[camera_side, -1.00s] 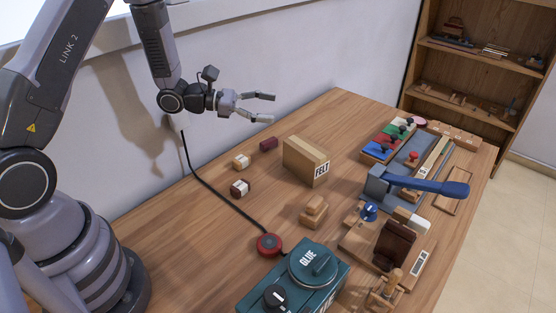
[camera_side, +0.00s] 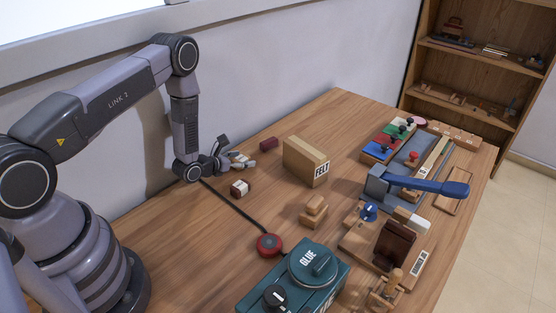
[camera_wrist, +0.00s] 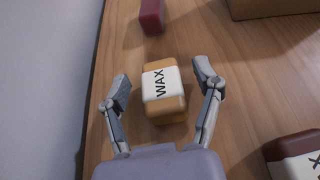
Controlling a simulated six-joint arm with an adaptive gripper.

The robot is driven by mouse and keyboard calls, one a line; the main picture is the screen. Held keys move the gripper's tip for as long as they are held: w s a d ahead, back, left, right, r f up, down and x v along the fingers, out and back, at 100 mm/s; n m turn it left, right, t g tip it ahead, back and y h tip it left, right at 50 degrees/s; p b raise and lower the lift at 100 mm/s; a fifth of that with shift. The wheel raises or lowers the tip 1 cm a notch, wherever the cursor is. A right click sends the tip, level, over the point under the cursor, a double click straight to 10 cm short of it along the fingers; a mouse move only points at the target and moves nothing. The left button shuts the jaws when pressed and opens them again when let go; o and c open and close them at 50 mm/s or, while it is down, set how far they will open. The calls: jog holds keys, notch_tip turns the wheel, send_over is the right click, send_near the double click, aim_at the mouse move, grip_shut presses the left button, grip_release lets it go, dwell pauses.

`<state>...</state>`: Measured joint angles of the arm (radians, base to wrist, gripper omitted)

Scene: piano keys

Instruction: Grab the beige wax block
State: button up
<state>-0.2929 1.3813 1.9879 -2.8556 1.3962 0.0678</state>
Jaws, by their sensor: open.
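The beige wax block (camera_wrist: 164,91), with a white band reading WAX, lies on the table in the wrist view. My gripper (camera_wrist: 161,86) is open, with one finger on each side of the block and a visible gap to each finger. In the side view my gripper (camera_side: 246,157) is low at the table near the wall. The block (camera_side: 240,158) is partly hidden there behind the fingers.
A dark red block (camera_side: 269,144) lies just beyond the fingers. A dark brown block with a white band (camera_side: 240,188) is on the near side. The FELT box (camera_side: 306,162) stands to the right. A cable runs to a red button (camera_side: 269,244).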

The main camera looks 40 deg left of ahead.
jog(key=shift+w+f, duration=0.2)
jog(key=shift+w, duration=0.4)
grip_shut()
